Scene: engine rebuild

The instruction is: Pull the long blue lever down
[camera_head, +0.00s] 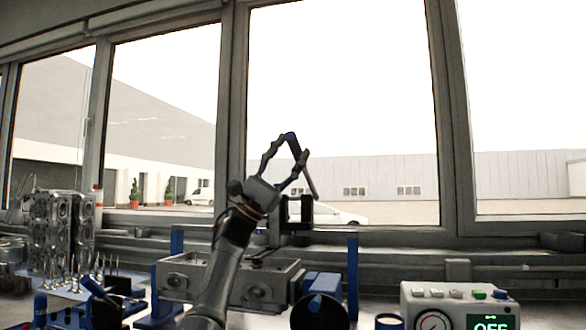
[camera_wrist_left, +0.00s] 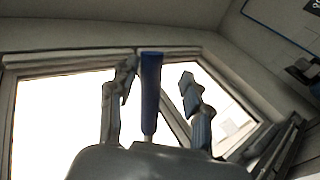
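The long lever has a blue handle (camera_head: 291,142), which shows at the top of my left gripper in the head view. Its thin grey shaft slopes down to the right. My left gripper (camera_head: 284,146) is raised in front of the window with its fingers apart. In the left wrist view the blue handle (camera_wrist_left: 150,85) stands upright between the two spread fingers (camera_wrist_left: 157,85), with a visible gap on each side. The lever's lower end is hidden behind the gripper and wrist. My right gripper is not in view.
A grey engine block (camera_head: 180,277) stands behind my left arm, with blue posts (camera_head: 352,275) at its sides. A control box (camera_head: 418,298) with an OFF display is at the lower right. Metal engine parts (camera_head: 60,235) stand at the left. The space around the raised gripper looks clear.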

